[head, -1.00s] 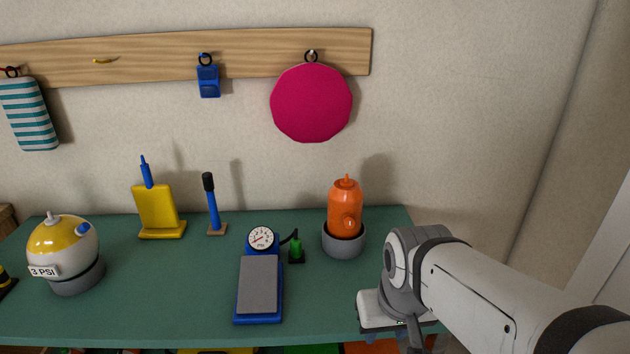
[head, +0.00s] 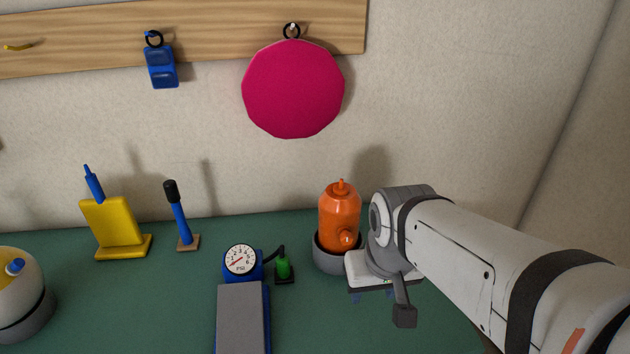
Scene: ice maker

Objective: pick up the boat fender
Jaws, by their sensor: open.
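The boat fender appears to be the orange, bottle-shaped object (head: 339,212) with a small tip on top and a round valve on its side. It stands upright in a grey round holder (head: 328,257) on the green table. My gripper (head: 373,297) is open, just right of and in front of the holder in the picture. Its white body overlaps the holder's right edge; its fingers are barely visible below it. I cannot tell whether it touches the holder.
A foot pump (head: 242,315) with a dial gauge and a green nozzle (head: 283,267) stand left of the holder. Further left are a blue-handled tool (head: 180,218), a yellow block (head: 115,225) and a white-yellow buoy (head: 20,290). A pink disc (head: 293,88) hangs above.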

